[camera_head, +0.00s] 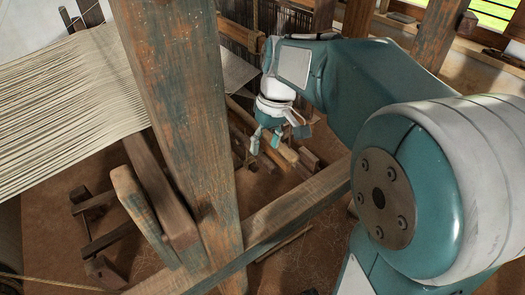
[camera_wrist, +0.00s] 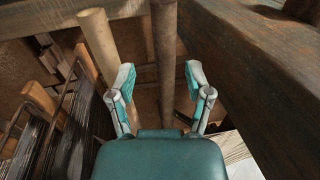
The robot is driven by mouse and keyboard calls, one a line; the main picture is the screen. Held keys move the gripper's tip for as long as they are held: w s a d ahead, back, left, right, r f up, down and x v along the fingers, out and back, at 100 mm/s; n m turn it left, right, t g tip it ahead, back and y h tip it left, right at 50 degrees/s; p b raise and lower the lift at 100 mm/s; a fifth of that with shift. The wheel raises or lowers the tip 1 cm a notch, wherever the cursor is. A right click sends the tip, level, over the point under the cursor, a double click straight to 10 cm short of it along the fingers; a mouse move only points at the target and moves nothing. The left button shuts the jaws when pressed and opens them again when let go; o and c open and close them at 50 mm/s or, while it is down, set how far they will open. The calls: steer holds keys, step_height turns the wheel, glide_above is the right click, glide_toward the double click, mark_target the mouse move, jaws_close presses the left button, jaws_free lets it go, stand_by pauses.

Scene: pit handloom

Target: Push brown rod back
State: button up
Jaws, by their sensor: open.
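In the wrist view my gripper (camera_wrist: 160,74) is open, its two fingers spread on either side of a greyish-brown rod (camera_wrist: 164,45). The rod runs lengthwise between the fingers and goes out of view at the top. I cannot tell whether the fingers touch it. A lighter tan rod (camera_wrist: 98,40) lies to its left, outside the left finger. In the head view my gripper (camera_head: 265,141) points down among wooden bars behind the big post. I cannot tell there which bar is the brown rod.
A thick wooden post (camera_head: 180,120) stands in front, and a low beam (camera_head: 300,207) crosses nearer. White warp threads (camera_head: 65,85) stretch at the left. In the wrist view a heavy beam (camera_wrist: 260,75) is close on the right, and dark heddle threads (camera_wrist: 65,145) hang at the left.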

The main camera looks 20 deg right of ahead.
steer(key=shift+a+f, duration=0.2)
steer(key=shift+f, duration=0.75)
steer(key=shift+a+f, duration=0.25)
steer(key=shift+a, duration=0.35)
steer(key=shift+d, duration=0.25)
jaws_close()
steer(key=shift+d, duration=0.1)
steer(key=a, duration=0.1)
steer(key=s+a, duration=0.1)
steer(key=a, duration=0.2)
steer(key=shift+s+a, duration=0.1)
steer(key=shift+s, duration=0.2)
